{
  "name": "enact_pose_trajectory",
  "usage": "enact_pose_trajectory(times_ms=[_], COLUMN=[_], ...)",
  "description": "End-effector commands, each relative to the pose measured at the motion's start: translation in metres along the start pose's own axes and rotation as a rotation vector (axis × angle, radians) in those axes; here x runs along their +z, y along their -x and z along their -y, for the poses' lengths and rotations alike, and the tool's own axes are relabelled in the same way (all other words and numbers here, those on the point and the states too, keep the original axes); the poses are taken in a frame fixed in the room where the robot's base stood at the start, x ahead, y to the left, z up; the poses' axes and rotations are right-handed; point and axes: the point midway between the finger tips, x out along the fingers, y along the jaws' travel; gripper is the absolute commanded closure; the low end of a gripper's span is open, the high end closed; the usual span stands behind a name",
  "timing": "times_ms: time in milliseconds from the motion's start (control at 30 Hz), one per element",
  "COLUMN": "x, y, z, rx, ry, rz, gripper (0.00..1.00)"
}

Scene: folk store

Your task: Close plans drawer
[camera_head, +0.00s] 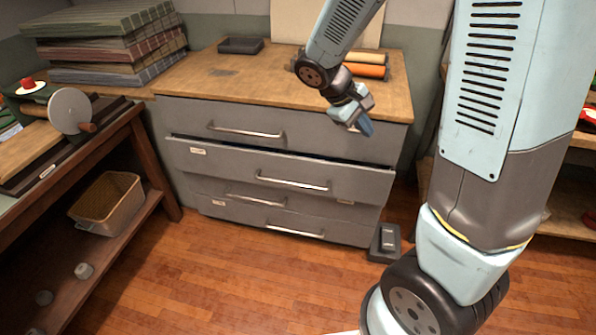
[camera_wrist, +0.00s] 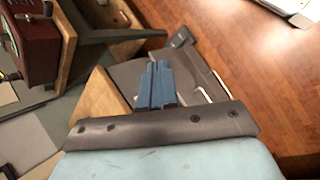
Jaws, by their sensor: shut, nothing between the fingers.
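The grey drawer cabinet (camera_head: 176,120) with a wooden top stands against the back wall. Its second drawer from the top (camera_head: 225,166), with a small label and a metal bar handle (camera_head: 292,183), is pulled part way out. The other drawers look shut. My gripper (camera_head: 366,129) hangs in front of the right part of the top drawer, above the open drawer's right end. Its blue fingers are together and hold nothing. In the wrist view my gripper (camera_wrist: 157,85) points toward the cabinet front; whether it touches anything cannot be told.
Rolls of paper (camera_head: 365,70) and a dark tray (camera_head: 240,45) lie on the cabinet top. A small dark box (camera_head: 385,242) stands on the floor by the cabinet's right corner. A wooden bench with a basket (camera_head: 106,203) is at left. The floor in front is clear.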

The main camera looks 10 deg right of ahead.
Motion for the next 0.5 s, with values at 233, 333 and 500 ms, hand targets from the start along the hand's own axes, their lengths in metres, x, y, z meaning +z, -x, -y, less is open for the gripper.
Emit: enact_pose_trajectory(times_ms=[233,333,500], x=[-0.050,-0.069,-0.102], y=[-0.030,-0.041,-0.058], z=[0.018,0.026,0.042], rx=[0.181,0.259,0.399], ry=[0.193,0.269,0.401], rz=[0.096,0.126,0.169], gripper=[1.00,1.00,1.00])
